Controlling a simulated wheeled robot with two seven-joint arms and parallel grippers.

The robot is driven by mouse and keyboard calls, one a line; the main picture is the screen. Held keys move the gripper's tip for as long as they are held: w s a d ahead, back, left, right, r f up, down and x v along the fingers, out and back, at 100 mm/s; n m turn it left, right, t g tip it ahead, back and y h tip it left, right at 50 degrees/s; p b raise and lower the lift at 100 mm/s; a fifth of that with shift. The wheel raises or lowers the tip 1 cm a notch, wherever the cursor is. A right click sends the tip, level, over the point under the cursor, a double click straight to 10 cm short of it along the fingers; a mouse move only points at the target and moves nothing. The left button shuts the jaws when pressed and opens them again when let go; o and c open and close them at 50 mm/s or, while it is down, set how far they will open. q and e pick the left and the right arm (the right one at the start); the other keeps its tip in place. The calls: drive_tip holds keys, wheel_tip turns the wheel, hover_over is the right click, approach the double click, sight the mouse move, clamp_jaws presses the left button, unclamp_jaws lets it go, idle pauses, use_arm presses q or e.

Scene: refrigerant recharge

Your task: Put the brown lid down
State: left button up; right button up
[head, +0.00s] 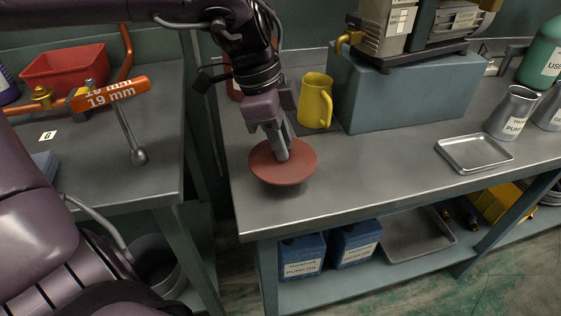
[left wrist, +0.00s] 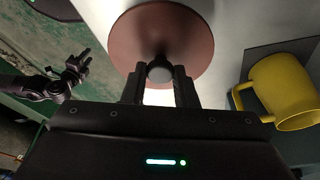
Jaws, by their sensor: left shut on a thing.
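The brown lid (head: 267,164) is a round, reddish-brown disc at the near left corner of the right-hand workbench. My left gripper (head: 284,150) comes down from above and is shut on the lid's knob. In the left wrist view the two fingers (left wrist: 160,88) close on the dark round knob, with the lid (left wrist: 160,30) beyond it. The lid is roughly level, over or on the bench top; I cannot tell whether it touches. My right gripper (left wrist: 80,60) appears at the left of the left wrist view, away from the lid, too small to read its jaws.
A yellow jug (head: 315,102) stands just behind the lid. A blue-grey box (head: 400,95) bearing a pump is behind to the right. A metal tray (head: 475,152) and steel jugs (head: 512,112) are farther right. The bench between lid and tray is clear. A gap separates the left bench (head: 110,175).

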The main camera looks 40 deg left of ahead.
use_arm(q)
wheel_tip(320, 180, down, 5)
drive_tip(key=shift+r+b, duration=0.15)
drive_tip(key=shift+b, duration=0.25)
drive_tip(key=shift+f, duration=0.25)
use_arm(e)
drive_tip(key=shift+w+a+f+t, duration=0.15)
drive_tip(key=shift+w+a+t, duration=0.2)
drive_tip(key=shift+a, duration=0.25)
use_arm(q)
drive_tip(key=o, duration=1)
drive_tip(key=shift+f, duration=0.1)
use_arm(e)
drive_tip(key=shift+a+f+y, duration=0.1)
drive_tip(key=shift+y, duration=0.2)
